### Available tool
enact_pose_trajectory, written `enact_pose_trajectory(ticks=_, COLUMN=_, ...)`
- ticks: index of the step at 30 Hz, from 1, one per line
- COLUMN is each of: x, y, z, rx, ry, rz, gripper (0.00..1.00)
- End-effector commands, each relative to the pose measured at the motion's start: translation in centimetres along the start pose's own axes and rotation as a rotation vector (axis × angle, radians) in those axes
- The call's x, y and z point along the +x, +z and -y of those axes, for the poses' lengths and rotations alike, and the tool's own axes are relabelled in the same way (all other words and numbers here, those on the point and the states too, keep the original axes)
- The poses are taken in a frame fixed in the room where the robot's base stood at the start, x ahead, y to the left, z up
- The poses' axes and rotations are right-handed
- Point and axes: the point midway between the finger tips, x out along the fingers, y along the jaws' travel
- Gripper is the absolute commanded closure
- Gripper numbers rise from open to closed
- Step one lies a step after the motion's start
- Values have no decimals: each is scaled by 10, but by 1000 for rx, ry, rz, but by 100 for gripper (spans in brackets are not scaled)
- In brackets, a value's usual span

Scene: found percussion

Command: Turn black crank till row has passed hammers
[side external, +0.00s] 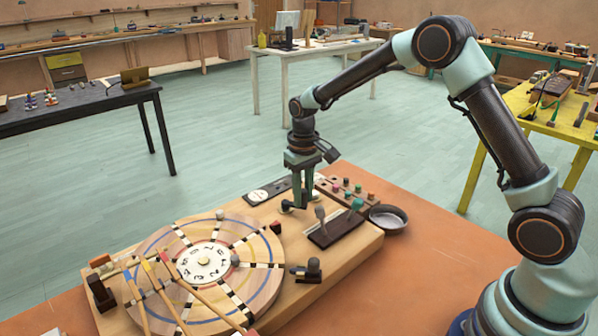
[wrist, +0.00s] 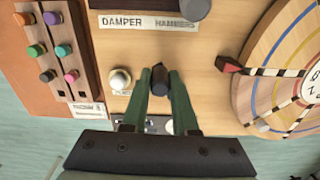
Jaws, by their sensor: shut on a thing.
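My gripper (side external: 300,205) reaches down at the back of the wooden board. In the wrist view its green fingers (wrist: 159,78) are shut on a short black piece that I take to be the black crank (wrist: 159,82). In the side view the fingers largely hide that piece. A round wooden disc (side external: 262,245) lies flat on the board with striped black-and-white rows (side external: 262,265) running out from its white centre. Long wooden hammers (side external: 195,290) reach across the disc's near left part. Striped rows lie under and beside them; I cannot tell which row counts.
A pale round knob (wrist: 120,79) sits close beside the fingers. A dark lever plate (side external: 336,230) labelled damper and hammers, a strip of coloured pegs (side external: 347,192) and a dark bowl (side external: 386,217) are nearby.

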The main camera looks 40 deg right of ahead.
Motion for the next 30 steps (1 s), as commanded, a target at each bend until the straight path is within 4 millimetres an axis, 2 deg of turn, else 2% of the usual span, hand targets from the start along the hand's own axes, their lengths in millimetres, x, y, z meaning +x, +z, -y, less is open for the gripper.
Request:
enact_pose_trajectory(ticks=21, x=-1, y=-25, z=-18, rx=-672, ry=1, rz=-3, gripper=100)
enact_pose_trajectory(ticks=30, x=-1, y=-34, z=-20, rx=-890, ry=2, rz=-4, gripper=100)
